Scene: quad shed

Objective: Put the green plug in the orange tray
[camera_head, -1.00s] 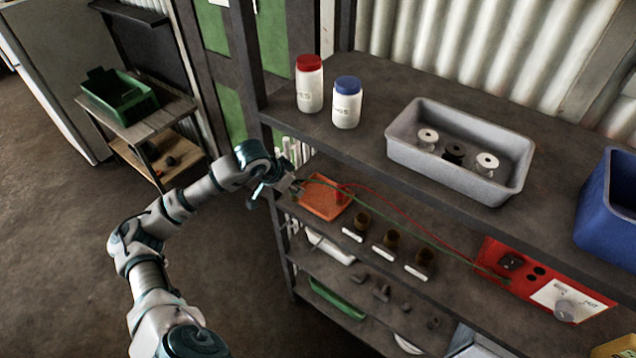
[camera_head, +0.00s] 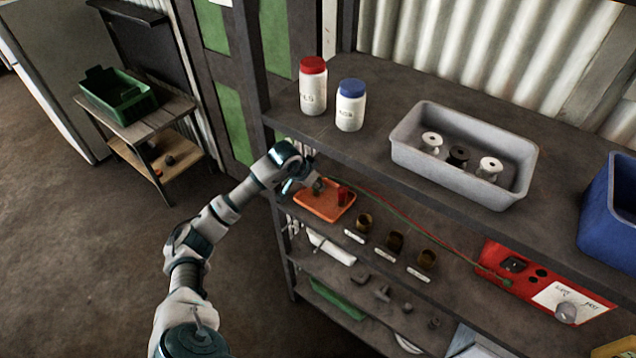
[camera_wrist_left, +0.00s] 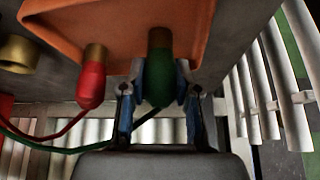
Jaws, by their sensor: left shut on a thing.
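The orange tray (camera_head: 330,208) sits at the left end of the middle shelf; it also shows in the left wrist view (camera_wrist_left: 125,20). My left gripper (camera_head: 312,184) is at the tray. In the left wrist view my left gripper (camera_wrist_left: 160,85) is shut on the green plug (camera_wrist_left: 159,70), with a blue-lined finger on each side of it. The plug's brass tip overlaps the tray in that view; whether it touches the tray I cannot tell. A red plug (camera_wrist_left: 91,84) with a brass tip is beside it, also at the tray. My right gripper is out of view.
Red and green cords run along the shelf to a red panel (camera_head: 495,256). Several brown cups (camera_head: 395,241) stand right of the tray. The upper shelf (camera_head: 400,75) overhangs, holding two jars and a grey bin (camera_head: 450,180). Shelf posts stand close to my arm.

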